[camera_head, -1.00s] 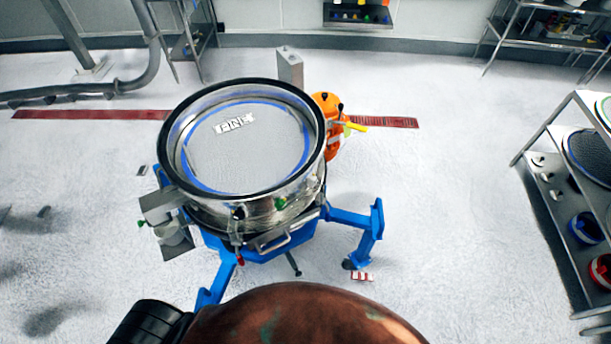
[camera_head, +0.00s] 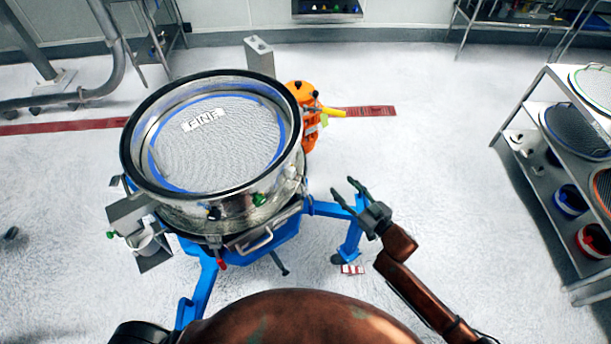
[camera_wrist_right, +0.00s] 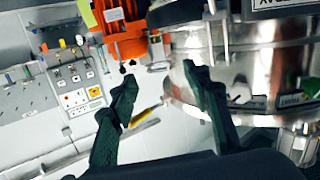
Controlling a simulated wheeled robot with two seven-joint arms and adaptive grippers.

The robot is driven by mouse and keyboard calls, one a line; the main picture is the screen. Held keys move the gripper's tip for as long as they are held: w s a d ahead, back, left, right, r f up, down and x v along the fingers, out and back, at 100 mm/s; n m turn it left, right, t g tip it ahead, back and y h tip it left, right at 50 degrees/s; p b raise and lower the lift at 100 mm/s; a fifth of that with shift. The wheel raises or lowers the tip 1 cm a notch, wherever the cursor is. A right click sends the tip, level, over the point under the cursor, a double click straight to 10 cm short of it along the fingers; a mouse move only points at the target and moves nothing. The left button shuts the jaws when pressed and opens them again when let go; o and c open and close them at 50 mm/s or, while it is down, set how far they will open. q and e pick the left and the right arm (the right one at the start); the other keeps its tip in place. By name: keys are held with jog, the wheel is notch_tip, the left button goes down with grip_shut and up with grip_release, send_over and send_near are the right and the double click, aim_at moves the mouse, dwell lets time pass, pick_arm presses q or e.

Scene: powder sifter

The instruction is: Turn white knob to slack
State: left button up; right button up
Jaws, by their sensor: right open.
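The round steel sifter (camera_head: 180,208) with a mesh top stands on blue legs at left centre in the head view. A green knob (camera_head: 259,199) and a dark knob (camera_head: 214,213) show on its front side. My left gripper is not in view.
An orange unit (camera_head: 303,98) with a yellow part is at the sifter's right. A blue leg (camera_head: 350,240) is near my right gripper. A rack with round screens (camera_head: 580,130) stands at right. The floor (camera_head: 440,150) between is clear.

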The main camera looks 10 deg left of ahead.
aim_at(294, 174)
jog(key=s+a+r+n+g+y, duration=0.5)
jog(key=s+a+r+n+g, duration=0.1)
jog(key=a+r, duration=0.2)
jog(key=b+x, duration=0.1)
jog(key=x, duration=0.6)
jog(key=shift+w+a, duration=0.1)
jog(key=shift+a, duration=0.25)
jog(key=c, duration=1.2)
